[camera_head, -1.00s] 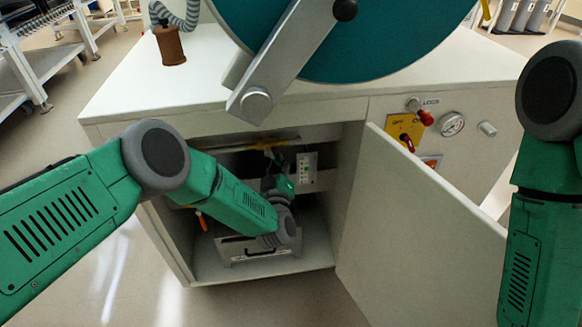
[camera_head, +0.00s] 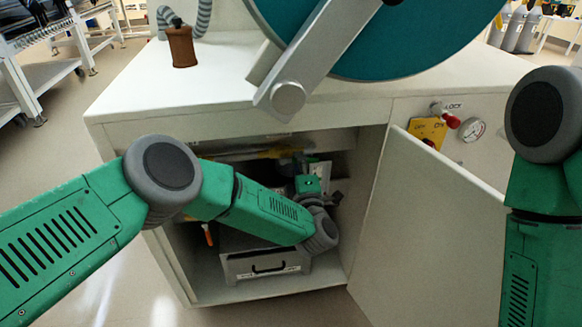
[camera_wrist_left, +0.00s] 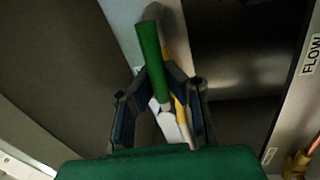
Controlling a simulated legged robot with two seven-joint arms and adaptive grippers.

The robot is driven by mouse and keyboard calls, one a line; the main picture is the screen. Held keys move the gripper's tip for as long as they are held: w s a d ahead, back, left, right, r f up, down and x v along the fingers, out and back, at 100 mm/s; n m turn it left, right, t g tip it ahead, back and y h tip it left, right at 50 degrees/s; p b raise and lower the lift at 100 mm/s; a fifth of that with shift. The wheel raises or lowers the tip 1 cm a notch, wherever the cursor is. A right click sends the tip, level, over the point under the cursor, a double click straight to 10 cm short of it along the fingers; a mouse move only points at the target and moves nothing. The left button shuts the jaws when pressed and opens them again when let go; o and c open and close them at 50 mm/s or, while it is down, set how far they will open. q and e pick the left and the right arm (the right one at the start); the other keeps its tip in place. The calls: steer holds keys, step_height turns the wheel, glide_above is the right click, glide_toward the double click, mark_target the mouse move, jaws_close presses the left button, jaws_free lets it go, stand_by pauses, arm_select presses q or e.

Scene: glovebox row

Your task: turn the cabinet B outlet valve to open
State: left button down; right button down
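The outlet valve seems to be the green-sleeved lever (camera_wrist_left: 152,55) in the left wrist view, beside a yellow pipe (camera_wrist_left: 181,112); its label is not in view. My left gripper (camera_wrist_left: 157,76) is around the lever's lower end, with one finger on each side. The fingers look apart, with a small gap to the lever; contact is unclear. In the head view my left arm reaches into the open cabinet, and its dark gripper (camera_head: 298,163) is small and partly hidden below the yellow pipe (camera_head: 285,151). My right gripper is out of frame.
The open cabinet door (camera_head: 428,220) stands to the right of my left arm. A drawer-like box (camera_head: 262,264) sits on the cabinet floor. A FLOW label (camera_wrist_left: 312,55) and brass fitting (camera_wrist_left: 298,163) are at the wrist view's right. A gauge (camera_head: 472,130) is on the front panel.

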arm_select(q)
steer(key=shift+s+d+f+n, duration=0.2)
steer(key=shift+s+f+n, duration=0.05)
steer(key=shift+n, duration=0.35)
steer(key=shift+a, duration=0.1)
steer(key=c, duration=1.6)
jaws_free()
steer(key=shift+r, duration=0.1)
steer(key=shift+o, duration=0.2)
steer(key=shift+w+a+r, duration=0.1)
steer(key=shift+r, duration=0.05)
steer(key=v, duration=1.2)
